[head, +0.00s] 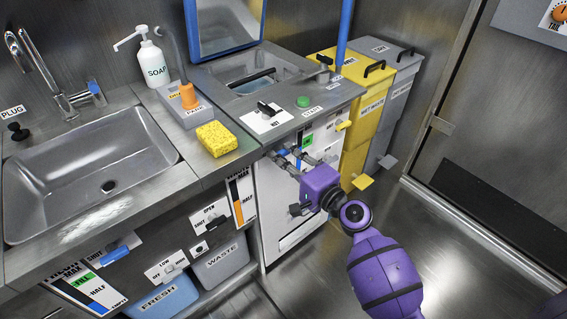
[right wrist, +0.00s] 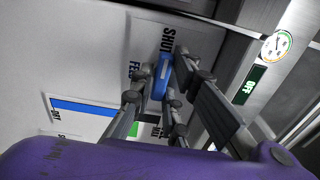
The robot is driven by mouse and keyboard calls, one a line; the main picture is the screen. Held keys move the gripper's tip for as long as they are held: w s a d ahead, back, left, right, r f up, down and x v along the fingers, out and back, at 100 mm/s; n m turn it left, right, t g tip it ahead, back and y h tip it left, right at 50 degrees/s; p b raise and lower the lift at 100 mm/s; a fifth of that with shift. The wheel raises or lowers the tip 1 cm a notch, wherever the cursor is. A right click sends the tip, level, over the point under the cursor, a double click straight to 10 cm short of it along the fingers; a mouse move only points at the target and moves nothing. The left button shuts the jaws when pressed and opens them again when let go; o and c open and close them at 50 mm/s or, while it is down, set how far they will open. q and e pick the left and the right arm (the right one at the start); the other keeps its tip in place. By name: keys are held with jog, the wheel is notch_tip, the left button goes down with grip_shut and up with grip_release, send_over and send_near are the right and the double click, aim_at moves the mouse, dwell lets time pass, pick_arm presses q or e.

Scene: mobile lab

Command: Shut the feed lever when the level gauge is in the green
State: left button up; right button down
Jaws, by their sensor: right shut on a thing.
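The blue feed lever (right wrist: 161,76) is on the white panel in the right wrist view, close to the words SHUT and FEED. My right gripper (right wrist: 158,90) is shut on it, with a finger on each side. In the head view my right gripper (head: 283,158) reaches the white cabinet front below the counter. The level gauge (right wrist: 85,107) shows in the right wrist view as a strip with a long blue part and a green patch near my fingers. My fingers partly cover it, and I cannot tell whether the level is in the green. My left gripper is not in view.
A round dial (right wrist: 277,44) and a green OFF sign (right wrist: 250,85) are beside the panel. Yellow (head: 357,110) and grey (head: 398,95) bins stand right of the cabinet. A sink (head: 95,165) and yellow sponge (head: 217,138) are at left. The floor at right is clear.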

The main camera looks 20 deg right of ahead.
jog(key=shift+r, duration=0.15)
jog(key=c, duration=1.8)
grip_release()
jog(key=shift+o, duration=0.2)
jog(key=shift+s+d, duration=0.1)
jog(key=shift+s, duration=0.15)
jog(key=v, duration=1.1)
jog(key=shift+s, duration=0.25)
jog(key=shift+d, duration=0.1)
